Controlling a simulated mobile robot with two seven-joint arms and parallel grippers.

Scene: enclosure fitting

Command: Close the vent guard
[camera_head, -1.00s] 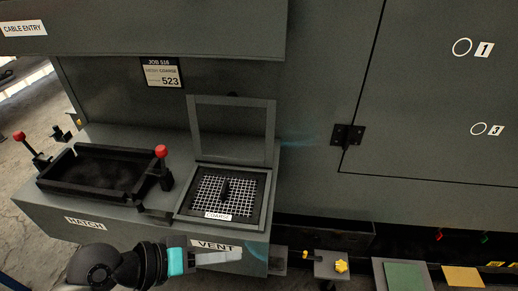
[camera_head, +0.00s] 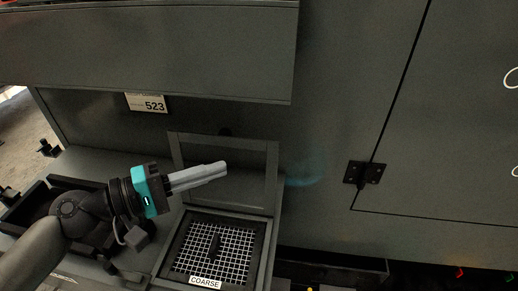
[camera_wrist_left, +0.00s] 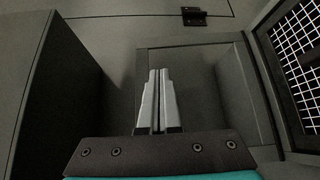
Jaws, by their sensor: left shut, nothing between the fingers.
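The vent guard (camera_head: 272,172) is a grey open frame that stands raised on its hinge behind the vent opening. Below it, a mesh screen (camera_head: 235,245) with a dark handle and a "COARSE" label lies in the vent opening. My left gripper (camera_head: 224,167) is shut and empty, its fingers in front of the raised guard and above the mesh. In the left wrist view the shut fingers (camera_wrist_left: 158,75) point at the guard frame (camera_wrist_left: 190,42), and the mesh (camera_wrist_left: 300,40) shows at the upper right. I cannot tell whether the fingers touch the guard. My right gripper is not in view.
The black-rimmed hatch (camera_head: 22,208) lies left of the vent, partly behind my left arm. An overhanging panel (camera_head: 150,50) is above the shelf. A black hinge (camera_head: 365,172) sticks out from the wall at right.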

